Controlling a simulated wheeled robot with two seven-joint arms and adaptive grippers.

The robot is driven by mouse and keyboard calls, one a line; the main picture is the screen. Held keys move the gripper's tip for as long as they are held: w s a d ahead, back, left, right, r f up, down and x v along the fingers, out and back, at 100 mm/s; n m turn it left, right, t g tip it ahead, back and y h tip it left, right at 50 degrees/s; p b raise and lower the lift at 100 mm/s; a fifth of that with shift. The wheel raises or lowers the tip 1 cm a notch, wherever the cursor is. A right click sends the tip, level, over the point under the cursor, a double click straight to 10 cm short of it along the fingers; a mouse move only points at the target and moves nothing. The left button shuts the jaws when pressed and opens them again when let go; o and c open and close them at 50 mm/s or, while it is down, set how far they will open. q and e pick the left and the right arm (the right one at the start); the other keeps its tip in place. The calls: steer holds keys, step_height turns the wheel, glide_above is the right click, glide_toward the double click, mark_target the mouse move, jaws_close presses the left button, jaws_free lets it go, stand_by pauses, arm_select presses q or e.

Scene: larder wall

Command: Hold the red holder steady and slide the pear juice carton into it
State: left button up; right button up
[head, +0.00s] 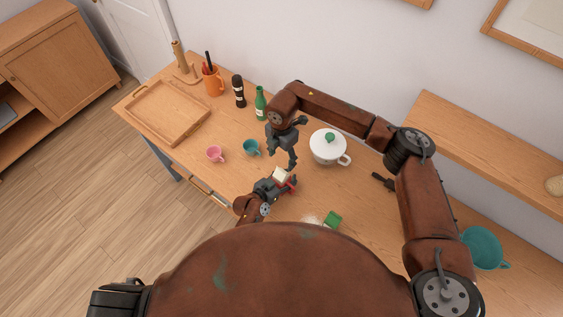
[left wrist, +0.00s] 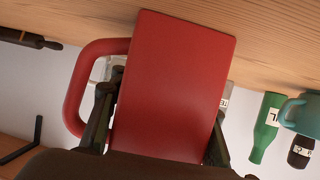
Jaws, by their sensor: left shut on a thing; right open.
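The red holder (head: 291,186) is at the front middle of the table in the head view, mostly hidden by my left gripper. It fills the left wrist view as a red block (left wrist: 175,85) with a loop handle (left wrist: 80,85). My left gripper (head: 277,186) is shut on the holder, one finger on each side. A cream carton (head: 281,174), seemingly the pear juice, shows its top at the holder; how deep it sits inside I cannot tell. My right gripper (head: 283,152) is open and empty just above the carton, fingers pointing down.
A white pot (head: 328,148) stands right of my right gripper. A teal cup (head: 252,148), pink cup (head: 214,153) and green bottle (head: 260,104) stand left. A green box (head: 333,219) lies near the front. A wooden tray (head: 145,107) is at the far left.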

stand_by(0.4)
arm_select(q)
steer(key=o, duration=1.4)
steer(key=shift+o, duration=0.2)
